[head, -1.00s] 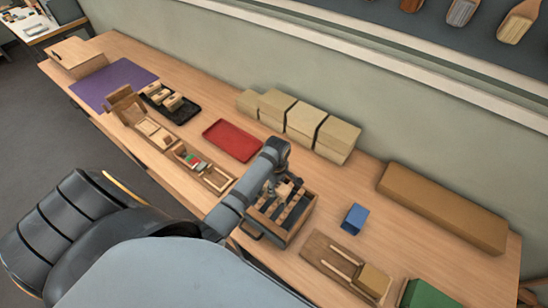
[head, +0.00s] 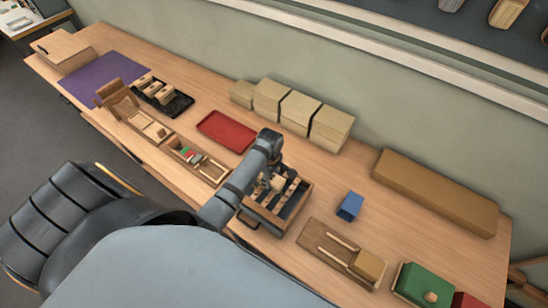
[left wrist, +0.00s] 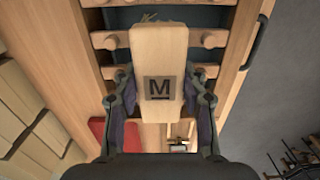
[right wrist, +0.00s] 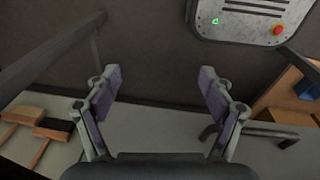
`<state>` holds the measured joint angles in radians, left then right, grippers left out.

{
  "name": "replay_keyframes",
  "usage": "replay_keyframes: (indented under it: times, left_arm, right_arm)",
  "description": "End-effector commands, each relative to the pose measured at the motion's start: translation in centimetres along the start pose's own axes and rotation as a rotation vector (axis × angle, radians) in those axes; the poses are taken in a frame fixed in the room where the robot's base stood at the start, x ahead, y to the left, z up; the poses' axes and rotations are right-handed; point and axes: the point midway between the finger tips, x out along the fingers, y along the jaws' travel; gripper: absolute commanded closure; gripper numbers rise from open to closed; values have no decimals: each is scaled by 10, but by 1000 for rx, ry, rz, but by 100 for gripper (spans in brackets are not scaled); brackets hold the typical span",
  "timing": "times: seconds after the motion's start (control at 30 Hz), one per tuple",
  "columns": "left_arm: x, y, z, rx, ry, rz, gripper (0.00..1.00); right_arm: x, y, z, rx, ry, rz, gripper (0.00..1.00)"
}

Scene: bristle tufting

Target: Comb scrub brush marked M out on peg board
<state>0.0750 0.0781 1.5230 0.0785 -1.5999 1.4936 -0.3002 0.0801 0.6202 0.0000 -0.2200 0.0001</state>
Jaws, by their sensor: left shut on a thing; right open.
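The scrub brush marked M (left wrist: 160,60) is a pale wooden block with a dark M on its top. My left gripper (left wrist: 160,105) is shut on it, one finger on each side. In the head view my left gripper (head: 268,182) is over the peg board (head: 302,204), a wooden frame with several pegs. My right gripper (right wrist: 160,95) is open and empty, seen only in the right wrist view.
A red tray (head: 226,131) lies left of the frame. A blue block (head: 350,206) and a wooden board with a block (head: 325,243) are to its right. Pale boxes (head: 296,110) and a long brown box (head: 436,192) line the wall. A black tray (head: 181,108) holds several brushes.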

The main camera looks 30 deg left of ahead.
Motion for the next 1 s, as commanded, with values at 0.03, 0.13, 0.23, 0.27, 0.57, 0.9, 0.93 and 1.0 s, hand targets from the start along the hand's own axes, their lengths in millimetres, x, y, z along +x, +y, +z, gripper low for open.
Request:
replay_keyframes:
  times: [0.03,0.13,0.23,0.27,0.57,0.9,0.93,1.0]
  left_arm:
    - [0,-1,0,0,0,1,88]
    - [-1,-2,0,0,0,2,88]
    - [0,-4,0,0,1,1,88]
    - [0,-7,0,0,1,0,88]
    - [3,-35,-1,0,2,-3,88]
    - [5,-42,0,-1,0,-6,92]
    - [4,-40,0,-1,0,-5,92]
    - [4,-34,0,-1,0,-5,97]
  right_arm:
    - [0,0,0,0,0,0,18]
    - [0,0,0,0,0,0,18]
    - [0,0,0,0,0,0,18]
    - [0,0,0,0,0,0,18]
    - [0,0,0,0,0,0,18]
    - [0,0,0,0,0,0,18]
    - [0,0,0,0,0,0,18]
    - [1,0,0,0,1,0,18]
